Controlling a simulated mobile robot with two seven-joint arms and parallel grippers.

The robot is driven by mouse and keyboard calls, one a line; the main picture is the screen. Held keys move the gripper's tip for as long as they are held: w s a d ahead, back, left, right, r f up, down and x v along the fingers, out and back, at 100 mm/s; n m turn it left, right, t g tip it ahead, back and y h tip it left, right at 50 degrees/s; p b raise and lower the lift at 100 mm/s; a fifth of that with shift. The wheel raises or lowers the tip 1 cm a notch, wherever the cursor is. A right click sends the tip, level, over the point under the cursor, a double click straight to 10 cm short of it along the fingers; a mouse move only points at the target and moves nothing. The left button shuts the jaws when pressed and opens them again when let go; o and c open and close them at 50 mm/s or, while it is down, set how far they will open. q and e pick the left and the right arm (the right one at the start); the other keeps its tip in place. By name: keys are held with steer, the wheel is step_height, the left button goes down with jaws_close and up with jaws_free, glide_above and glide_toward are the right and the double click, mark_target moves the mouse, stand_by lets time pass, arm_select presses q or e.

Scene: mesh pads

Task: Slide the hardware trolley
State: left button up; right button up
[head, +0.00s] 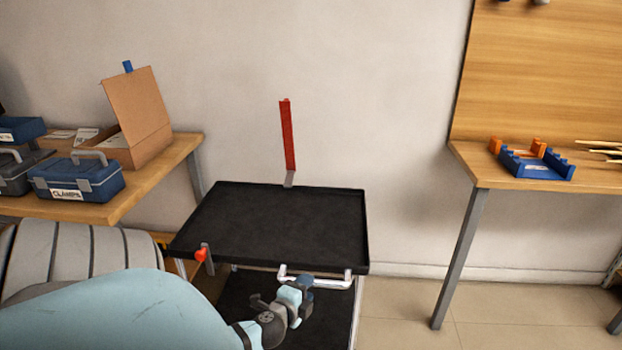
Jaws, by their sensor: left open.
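The hardware trolley (275,222) has a black top tray with a low rim and a dark lower shelf. It stands in the middle, close to the wall. A pale bar handle (330,283) runs along its near edge at the right. My left gripper (296,294) is open at the left part of this handle and overlaps it in the picture. I cannot tell whether the handle lies between the fingers. My left arm hides the trolley's lower left. My right gripper is not in view.
A wooden table (165,172) on the left bears a blue toolbox (75,183) and an open cardboard box (137,120). A wooden bench (515,178) with a blue holder (537,165) stands right. A red strip (288,135) rises behind the trolley. Floor right of the trolley is clear.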

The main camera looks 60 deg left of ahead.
arm_select(q)
steer(key=v, duration=1)
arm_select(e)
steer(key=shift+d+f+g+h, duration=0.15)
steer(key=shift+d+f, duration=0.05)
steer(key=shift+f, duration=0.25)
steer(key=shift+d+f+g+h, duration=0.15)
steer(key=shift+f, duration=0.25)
arm_select(q)
steer(key=shift+s, duration=0.15)
